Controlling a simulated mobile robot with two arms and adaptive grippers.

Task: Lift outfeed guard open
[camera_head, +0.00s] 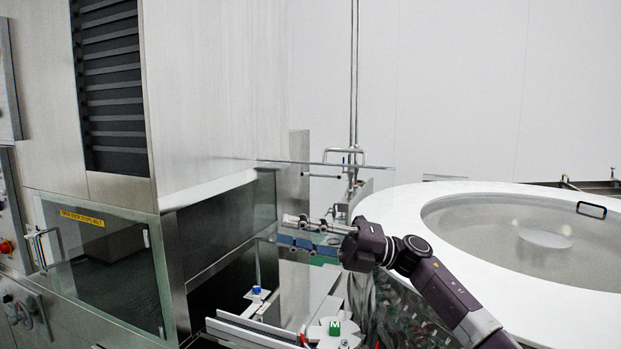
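A clear panel (115,265) with a yellow label (82,218) and a metal handle (46,247) is set in the steel machine at left. A thin horizontal edge (300,163), with a small upright handle (344,151) near its right end, crosses above the outfeed area. I cannot tell which of these is the outfeed guard. My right gripper (288,232) points left, below that edge and apart from the handle. Its fingers look parted, with nothing seen between them. My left gripper is not in view.
A white round-topped machine (395,203) with a clear round lid (505,220) fills the right. A tall steel cabinet (215,90) stands at left.

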